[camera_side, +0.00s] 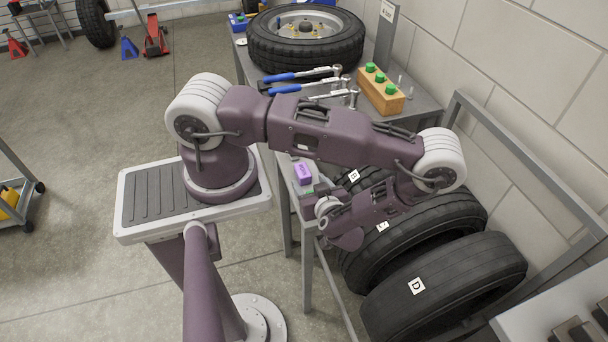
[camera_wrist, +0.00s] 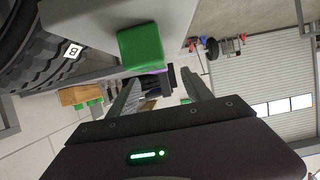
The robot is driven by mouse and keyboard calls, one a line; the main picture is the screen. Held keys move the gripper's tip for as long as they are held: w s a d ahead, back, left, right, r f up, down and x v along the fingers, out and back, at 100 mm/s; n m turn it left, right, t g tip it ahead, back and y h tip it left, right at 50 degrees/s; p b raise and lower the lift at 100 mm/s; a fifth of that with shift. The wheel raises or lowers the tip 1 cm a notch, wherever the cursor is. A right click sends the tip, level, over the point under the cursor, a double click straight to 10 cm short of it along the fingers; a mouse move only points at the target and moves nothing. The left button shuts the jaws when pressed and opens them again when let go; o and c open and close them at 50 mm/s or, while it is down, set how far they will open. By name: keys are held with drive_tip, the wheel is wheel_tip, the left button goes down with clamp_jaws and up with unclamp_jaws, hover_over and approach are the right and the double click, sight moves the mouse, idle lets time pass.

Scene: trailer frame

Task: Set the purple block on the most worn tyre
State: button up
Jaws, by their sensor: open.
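The purple block (camera_side: 303,173) sits on a narrow grey ledge beside the tyres in the side view. Only a sliver of purple shows behind a green block (camera_wrist: 140,47) in the wrist view. My gripper (camera_wrist: 160,78) is open, with the green block just beyond its fingertips; nothing is clearly held. In the side view my gripper (camera_side: 323,205) is low beside the ledge, just below the purple block. Tyres lean in a rack: one labelled B (camera_side: 345,184), a middle one (camera_side: 455,212) with its label partly hidden, and one labelled D (camera_side: 455,285). My arm covers parts of them. I cannot compare their wear fully.
A workbench (camera_side: 425,101) holds a wheel (camera_side: 345,50), blue-handled tools (camera_side: 300,75) and a wooden block with green pegs (camera_side: 380,92). The grey rack frame (camera_side: 520,150) stands along the wall. My forearm hangs over the rack. Open floor lies at left.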

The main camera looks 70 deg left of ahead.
drive_tip(key=shift+r, duration=0.1)
wheel_tip(320, 180, up, 10)
drive_tip(key=f, duration=0.1)
drive_tip(key=f+h, duration=0.1)
drive_tip(key=w+f+h, duration=0.1)
drive_tip(key=f+h, duration=0.1)
drive_tip(key=f+n+g+h, duration=0.1)
drive_tip(key=shift+w+d+f, duration=0.2)
drive_tip(key=shift+w+d, duration=0.15)
drive_tip(key=shift+d, duration=0.05)
drive_tip(key=w+h, duration=0.1)
drive_tip(key=h, duration=0.1)
drive_tip(key=w+f+h, duration=0.1)
drive_tip(key=w+h, duration=0.1)
drive_tip(key=h, duration=0.1)
drive_tip(key=shift+w+f+n, duration=0.1)
drive_tip(key=shift+f+n, duration=0.05)
drive_tip(key=shift+n, duration=0.15)
wheel_tip(320, 180, up, 2)
drive_tip(key=a+h, duration=0.3)
wheel_tip(320, 180, up, 4)
drive_tip(key=m+t+h, duration=0.1)
hover_over(303, 170)
drive_tip(key=shift+m, duration=0.3)
wheel_tip(303, 170, down, 12)
drive_tip(key=shift+a+r, duration=0.1)
clamp_jaws()
